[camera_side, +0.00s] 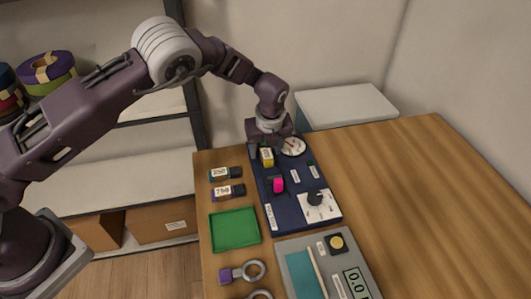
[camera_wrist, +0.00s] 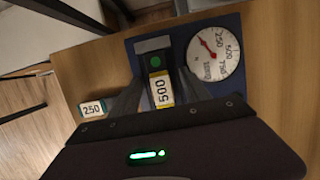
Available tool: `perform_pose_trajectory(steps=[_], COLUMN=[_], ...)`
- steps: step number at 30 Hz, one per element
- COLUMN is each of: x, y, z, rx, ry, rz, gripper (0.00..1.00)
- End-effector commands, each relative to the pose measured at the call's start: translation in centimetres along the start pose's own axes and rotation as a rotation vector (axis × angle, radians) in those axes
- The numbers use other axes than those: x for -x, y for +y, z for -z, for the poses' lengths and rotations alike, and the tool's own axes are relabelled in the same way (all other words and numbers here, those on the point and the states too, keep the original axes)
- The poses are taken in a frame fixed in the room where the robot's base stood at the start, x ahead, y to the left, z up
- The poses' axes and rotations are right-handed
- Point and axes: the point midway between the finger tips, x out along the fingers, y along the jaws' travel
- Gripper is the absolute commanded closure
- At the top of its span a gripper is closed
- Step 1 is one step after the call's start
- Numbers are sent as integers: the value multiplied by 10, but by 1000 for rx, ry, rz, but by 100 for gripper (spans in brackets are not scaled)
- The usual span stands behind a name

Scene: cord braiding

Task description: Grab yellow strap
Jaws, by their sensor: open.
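The yellow strap (camera_side: 267,157) is a yellow band with a "500" label on a dark piece at the far end of the navy board (camera_side: 262,193). In the wrist view the yellow strap (camera_wrist: 167,87) shows between my fingers, below a green dot. My gripper (camera_side: 266,149) is low over the far end of the board. In the wrist view my gripper (camera_wrist: 160,80) is open, one finger on each side of the dark piece. I cannot tell whether either finger touches it. The strap's lower end is partly hidden by the gripper body.
A white dial (camera_side: 293,146) sits close to the right of my gripper. A pink piece (camera_side: 278,185) and a black knob (camera_side: 315,198) are nearer on the board. The table's right side is clear.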

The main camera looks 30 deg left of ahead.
Motion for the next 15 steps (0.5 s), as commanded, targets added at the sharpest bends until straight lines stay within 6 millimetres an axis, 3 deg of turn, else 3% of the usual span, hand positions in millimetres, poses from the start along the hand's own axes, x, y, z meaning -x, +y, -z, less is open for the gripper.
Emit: perform_pose_trajectory(steps=[3, 11, 15], x=[-1, -1, -1], y=[0, 0, 0], z=[0, 0, 0], rx=[0, 0, 0], ry=[0, 0, 0], rz=[0, 0, 0], gripper=[47, 98, 100])
